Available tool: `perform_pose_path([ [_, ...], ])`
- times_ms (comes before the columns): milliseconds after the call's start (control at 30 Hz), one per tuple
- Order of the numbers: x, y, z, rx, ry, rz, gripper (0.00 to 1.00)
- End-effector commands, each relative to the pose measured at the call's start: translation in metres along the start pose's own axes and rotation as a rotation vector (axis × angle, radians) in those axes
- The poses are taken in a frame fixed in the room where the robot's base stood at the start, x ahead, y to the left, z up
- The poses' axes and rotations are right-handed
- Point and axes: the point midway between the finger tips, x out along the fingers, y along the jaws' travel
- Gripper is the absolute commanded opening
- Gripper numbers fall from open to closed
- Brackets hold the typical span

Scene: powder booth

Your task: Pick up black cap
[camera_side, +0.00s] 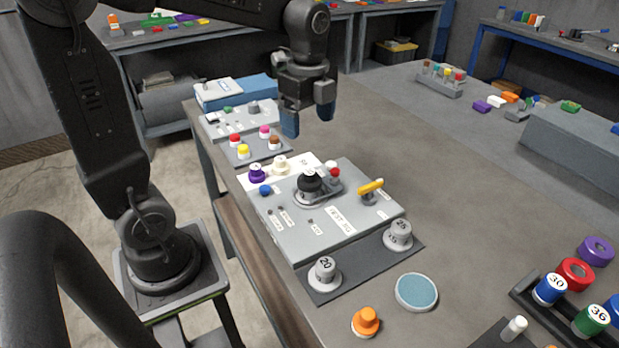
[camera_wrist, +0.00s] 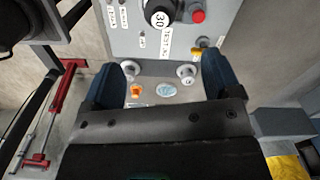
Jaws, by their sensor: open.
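The black cap (camera_side: 309,180) sits upright on a round grey base on top of the grey test panel (camera_side: 292,234). In the wrist view the black cap (camera_wrist: 158,14) shows at the top edge, partly cut off, with a white label reading 30. My gripper (camera_side: 308,117) is above the table, higher than the cap and apart from it. Its two blue fingers are spread with nothing between them. In the wrist view my gripper (camera_wrist: 160,82) frames the panel's front edge, and the cap lies beyond the fingertips.
A red button (camera_side: 334,172) and a yellow lever (camera_side: 370,186) stand close to the cap's right. Grey caps (camera_side: 325,271) marked 20 and 25 stand in front. An orange cap (camera_side: 366,321) and a blue round pad (camera_side: 416,292) lie nearer. The table's middle right is clear.

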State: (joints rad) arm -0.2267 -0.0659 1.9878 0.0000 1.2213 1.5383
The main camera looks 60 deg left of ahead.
Motion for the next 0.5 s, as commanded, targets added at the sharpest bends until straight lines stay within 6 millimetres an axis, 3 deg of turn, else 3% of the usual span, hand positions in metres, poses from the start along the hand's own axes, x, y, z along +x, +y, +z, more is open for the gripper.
perform_pose_path([
  [300,0.060,0.001,0.000,-0.002,0.000,0.004,0.84],
  [500,0.075,0.001,-0.001,-0.002,0.000,0.000,0.84],
])
